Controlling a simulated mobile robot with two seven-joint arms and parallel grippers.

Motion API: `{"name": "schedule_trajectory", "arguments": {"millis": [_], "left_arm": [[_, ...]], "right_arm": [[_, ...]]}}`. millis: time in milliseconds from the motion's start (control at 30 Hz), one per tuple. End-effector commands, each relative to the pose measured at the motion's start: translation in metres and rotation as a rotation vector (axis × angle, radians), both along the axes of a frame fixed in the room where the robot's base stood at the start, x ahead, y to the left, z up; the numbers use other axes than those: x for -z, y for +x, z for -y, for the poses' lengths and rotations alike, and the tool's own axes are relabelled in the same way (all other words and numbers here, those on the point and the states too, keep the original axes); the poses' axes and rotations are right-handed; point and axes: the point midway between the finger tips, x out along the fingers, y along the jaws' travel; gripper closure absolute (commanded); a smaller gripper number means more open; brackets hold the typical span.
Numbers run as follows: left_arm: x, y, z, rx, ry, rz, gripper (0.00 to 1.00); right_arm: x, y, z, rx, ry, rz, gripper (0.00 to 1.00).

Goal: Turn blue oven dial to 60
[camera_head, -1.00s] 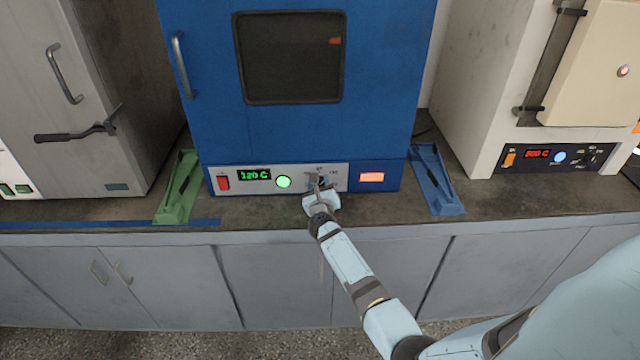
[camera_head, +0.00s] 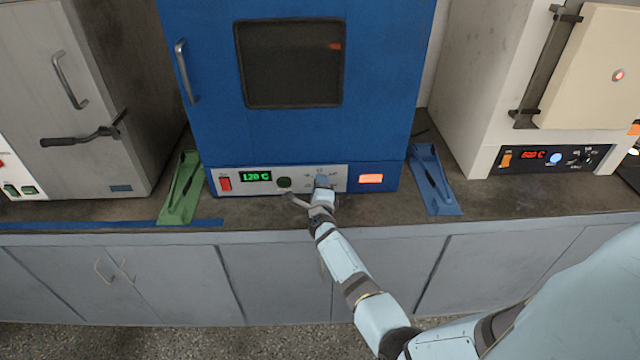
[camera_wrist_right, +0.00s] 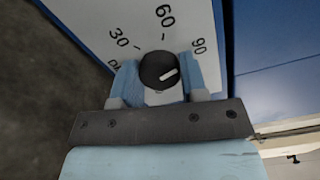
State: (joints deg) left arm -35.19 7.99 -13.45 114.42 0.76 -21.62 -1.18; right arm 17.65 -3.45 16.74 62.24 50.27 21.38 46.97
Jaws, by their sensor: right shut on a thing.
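The blue oven (camera_head: 380,90) stands in the middle of the counter. The front panel (camera_head: 213,184) has a green display (camera_head: 256,176) reading 120 C. In the right wrist view the black dial (camera_wrist_right: 155,64) sits between my fingers. Its white mark points right, past the printed 90 (camera_wrist_right: 198,45) and away from the printed 60 (camera_wrist_right: 165,15). My right gripper (camera_head: 321,183) is at the panel, shut on the dial; the wrist view shows a finger on each side (camera_wrist_right: 166,76). In the head view the gripper mostly hides the dial. My left gripper is out of view.
A green holder (camera_head: 181,190) and a blue holder (camera_head: 434,182) lie on the counter beside the oven. A grey oven (camera_head: 60,100) stands left and a cream oven (camera_head: 480,80) right. The round button (camera_head: 284,183) is close left of my gripper.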

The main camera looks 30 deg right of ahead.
Motion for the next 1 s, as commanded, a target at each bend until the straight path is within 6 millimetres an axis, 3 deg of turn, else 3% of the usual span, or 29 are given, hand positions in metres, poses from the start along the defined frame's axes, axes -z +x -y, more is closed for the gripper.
{"name": "schedule_trajectory", "arguments": {"millis": [600,1000], "left_arm": [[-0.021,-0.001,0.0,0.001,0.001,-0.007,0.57],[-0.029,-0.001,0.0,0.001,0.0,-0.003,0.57]], "right_arm": [[-0.005,0.002,0.001,0.002,-0.469,-0.282,0.84],[-0.005,0.002,0.001,0.003,-0.628,-0.378,0.84]]}}
